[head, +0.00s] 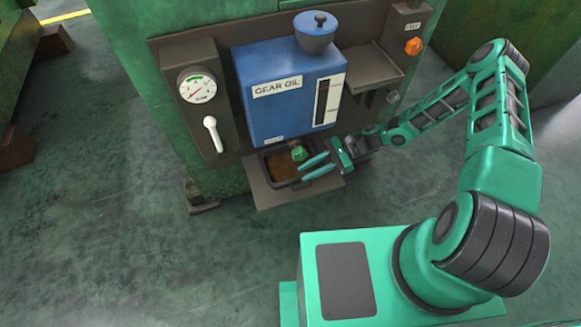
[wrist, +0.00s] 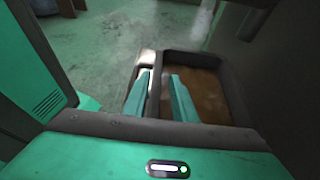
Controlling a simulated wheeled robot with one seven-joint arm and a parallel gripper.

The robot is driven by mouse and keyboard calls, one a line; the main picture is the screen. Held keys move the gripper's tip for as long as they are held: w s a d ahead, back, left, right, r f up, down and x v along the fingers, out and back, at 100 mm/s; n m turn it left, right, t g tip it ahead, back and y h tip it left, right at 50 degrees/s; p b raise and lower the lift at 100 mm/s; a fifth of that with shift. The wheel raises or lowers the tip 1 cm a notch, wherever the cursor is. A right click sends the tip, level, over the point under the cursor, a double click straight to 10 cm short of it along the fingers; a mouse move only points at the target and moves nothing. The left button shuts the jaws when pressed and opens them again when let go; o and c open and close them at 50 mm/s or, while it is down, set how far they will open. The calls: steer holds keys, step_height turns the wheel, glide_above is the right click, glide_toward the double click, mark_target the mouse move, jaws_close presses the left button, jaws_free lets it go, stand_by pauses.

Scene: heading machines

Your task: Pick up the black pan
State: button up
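The black pan (head: 263,173) sits on a brown shelf under the blue gear oil tank and holds brown liquid. In the wrist view the pan's dark rim (wrist: 237,95) shows ahead and to the right. My gripper (head: 304,170) is at the pan's right side in the head view, its two teal fingers apart. In the wrist view my gripper (wrist: 160,75) has one finger outside the pan's near-left wall and the other over the inside. The wall appears to lie between the fingers; I cannot tell whether they touch it.
The blue gear oil tank (head: 285,100) hangs just above the pan. A green knob or tap (head: 298,153) sits over the pan's back. A white-handled lever (head: 213,134) and a gauge (head: 197,86) are on the left. The floor (head: 110,230) in front is clear.

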steer(key=shift+x, duration=1.6)
jaws_close()
